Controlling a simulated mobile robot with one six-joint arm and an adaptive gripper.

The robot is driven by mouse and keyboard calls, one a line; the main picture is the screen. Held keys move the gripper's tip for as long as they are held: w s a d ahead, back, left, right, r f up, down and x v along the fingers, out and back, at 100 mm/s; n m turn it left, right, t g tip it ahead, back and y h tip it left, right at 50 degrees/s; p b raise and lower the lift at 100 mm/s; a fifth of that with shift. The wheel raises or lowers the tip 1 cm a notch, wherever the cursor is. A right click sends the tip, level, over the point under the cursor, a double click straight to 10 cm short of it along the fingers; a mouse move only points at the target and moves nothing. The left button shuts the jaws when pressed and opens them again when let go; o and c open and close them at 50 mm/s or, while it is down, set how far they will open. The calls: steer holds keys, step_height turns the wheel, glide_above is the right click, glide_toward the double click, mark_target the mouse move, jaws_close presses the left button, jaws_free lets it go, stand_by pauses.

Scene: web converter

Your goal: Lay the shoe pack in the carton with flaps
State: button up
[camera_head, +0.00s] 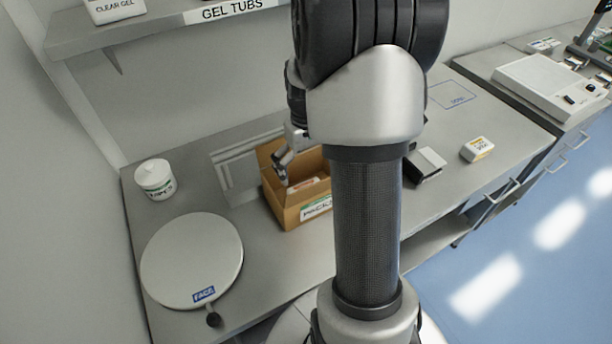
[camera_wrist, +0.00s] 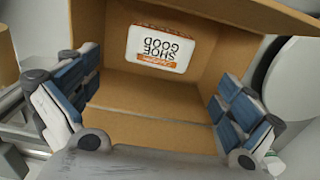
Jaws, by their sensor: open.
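The carton (camera_head: 290,217) is an open brown box with a "PACKS" label on its front, standing on the grey bench. The shoe pack (camera_wrist: 159,48), white with an orange stripe and "SHOE GOOD" lettering, lies flat inside the carton, upside down in the wrist view. Part of it also shows in the carton in the head view (camera_head: 303,185). My gripper (camera_wrist: 155,100) is open and empty, with its blue-padded fingers spread over the carton's inside, apart from the pack. In the head view my gripper (camera_head: 283,165) reaches into the carton's opening; my arm hides the carton's right side.
A round white plate (camera_head: 190,255) and a white tub (camera_head: 154,178) stand to the left. A white and dark item (camera_head: 425,165) and a small white-yellow pack (camera_head: 477,149) lie to the right. A shelf (camera_head: 165,27) hangs above the back of the bench.

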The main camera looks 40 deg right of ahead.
steer(key=a+r+p, duration=0.1)
steer(key=a+r, duration=0.4)
steer(key=r, duration=0.5)
steer(key=s+a+r+n+t, duration=0.1)
steer(key=s+a+r+t, duration=0.1)
steer(key=s+a+r, duration=0.2)
steer(key=s+a+r+n+t, duration=0.1)
steer(key=s+a+r+t, duration=0.1)
steer(key=s+a, duration=0.8)
steer(key=a+r, duration=0.1)
steer(key=a, duration=0.3)
steer(key=shift+s+a+r+n+t, duration=0.25)
steer(key=shift+s+r+n+t, duration=0.05)
steer(key=shift+s+r, duration=0.05)
steer(key=shift+d, duration=0.1)
